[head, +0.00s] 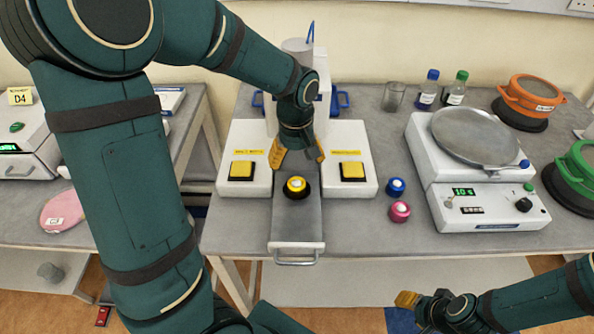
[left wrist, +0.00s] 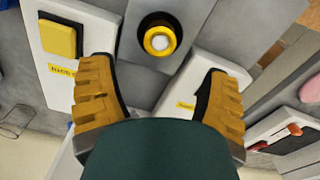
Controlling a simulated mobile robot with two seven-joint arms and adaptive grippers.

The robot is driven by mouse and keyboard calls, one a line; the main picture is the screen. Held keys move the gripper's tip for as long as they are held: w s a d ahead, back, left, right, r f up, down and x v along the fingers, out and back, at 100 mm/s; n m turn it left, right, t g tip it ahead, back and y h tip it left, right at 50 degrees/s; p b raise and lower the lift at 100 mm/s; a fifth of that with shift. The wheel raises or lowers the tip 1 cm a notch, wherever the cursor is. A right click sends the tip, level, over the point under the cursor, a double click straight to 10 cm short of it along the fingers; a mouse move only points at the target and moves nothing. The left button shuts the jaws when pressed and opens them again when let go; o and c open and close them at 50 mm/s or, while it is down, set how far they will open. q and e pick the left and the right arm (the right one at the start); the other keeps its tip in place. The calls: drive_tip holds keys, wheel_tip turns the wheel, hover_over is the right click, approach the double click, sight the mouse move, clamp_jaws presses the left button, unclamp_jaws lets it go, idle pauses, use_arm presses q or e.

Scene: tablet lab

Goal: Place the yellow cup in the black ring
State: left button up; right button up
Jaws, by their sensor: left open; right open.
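The yellow cup (head: 296,184) with a pale centre sits on the metal slide in front of the white press. The black ring (head: 298,196) shows around its base; the cup looks seated inside it and upright. In the left wrist view the yellow cup (left wrist: 159,41) is encircled by the dark ring (left wrist: 143,28). My left gripper (head: 298,153) is open and empty, behind and above the cup, apart from it. Its two fingers (left wrist: 161,85) show spread in the left wrist view. My right gripper (head: 408,300) is open at the lower right, in front of the table, away from the cup.
Yellow-topped buttons (head: 241,170) (head: 352,170) flank the slide (head: 297,228). A blue cup (head: 396,187) and a pink cup (head: 400,211) stand right of it. A scale (head: 478,180), bottles (head: 428,89) and orange and green pots (head: 529,95) occupy the right side.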

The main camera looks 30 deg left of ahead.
use_arm(q)
wheel_tip(320, 180, up, 4)
drive_tip(key=shift+f, duration=0.1)
use_arm(e)
drive_tip(key=shift+r, duration=0.35)
idle(0.3)
